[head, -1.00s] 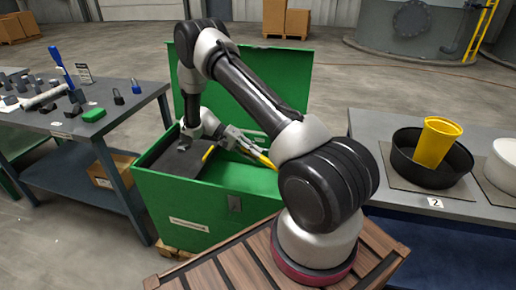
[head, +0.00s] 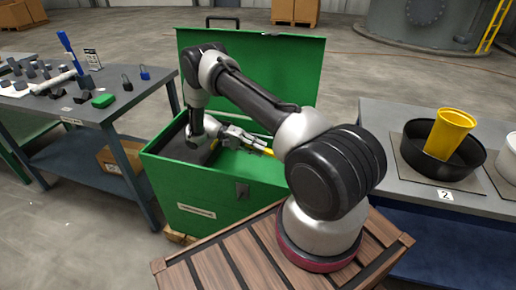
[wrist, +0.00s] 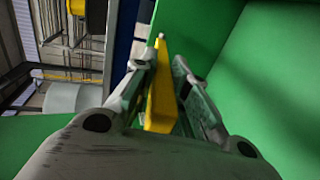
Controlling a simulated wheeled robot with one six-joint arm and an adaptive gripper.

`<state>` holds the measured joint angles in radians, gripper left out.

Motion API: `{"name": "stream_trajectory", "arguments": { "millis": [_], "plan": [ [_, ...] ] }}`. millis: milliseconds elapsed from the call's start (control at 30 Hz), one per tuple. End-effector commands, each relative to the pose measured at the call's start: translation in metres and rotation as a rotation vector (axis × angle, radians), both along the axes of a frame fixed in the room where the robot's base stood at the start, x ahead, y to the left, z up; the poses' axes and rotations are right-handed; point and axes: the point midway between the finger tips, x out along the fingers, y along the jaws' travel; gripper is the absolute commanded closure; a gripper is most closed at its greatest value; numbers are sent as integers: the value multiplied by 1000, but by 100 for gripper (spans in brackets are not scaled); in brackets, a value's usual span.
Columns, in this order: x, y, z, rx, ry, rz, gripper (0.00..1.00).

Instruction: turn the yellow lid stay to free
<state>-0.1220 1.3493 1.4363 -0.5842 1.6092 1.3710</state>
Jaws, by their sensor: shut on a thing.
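The green chest (head: 180,200) stands in the middle of the head view with its lid (head: 290,75) raised. The yellow lid stay (head: 268,152) shows as a short bar inside the chest, partly hidden by my arm. In the wrist view the yellow lid stay (wrist: 162,85) runs lengthwise between my two fingers, its pale tip just beyond them. My gripper (wrist: 161,62) is shut on the stay. In the head view my gripper (head: 246,140) reaches down into the chest opening from the left.
A bench (head: 65,115) with a green block, a blue-handled tool and small dark parts stands left. A grey bench (head: 375,140) at right carries a black pan (head: 475,160) holding a yellow cup (head: 450,133). A slatted wooden top (head: 210,270) lies in front.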

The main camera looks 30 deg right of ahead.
Motion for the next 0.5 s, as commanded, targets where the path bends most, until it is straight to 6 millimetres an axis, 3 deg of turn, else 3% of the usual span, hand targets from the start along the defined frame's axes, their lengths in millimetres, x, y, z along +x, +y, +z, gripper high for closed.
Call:
{"name": "stream_trajectory", "arguments": {
  "millis": [33,67,167,500],
  "plan": [
    [-1,0,0,0,2,-2,100],
    [-1,0,0,0,2,-2,79],
    [-1,0,0,0,2,-2,62],
    [1,1,0,1,-1,0,62]
  ]
}}
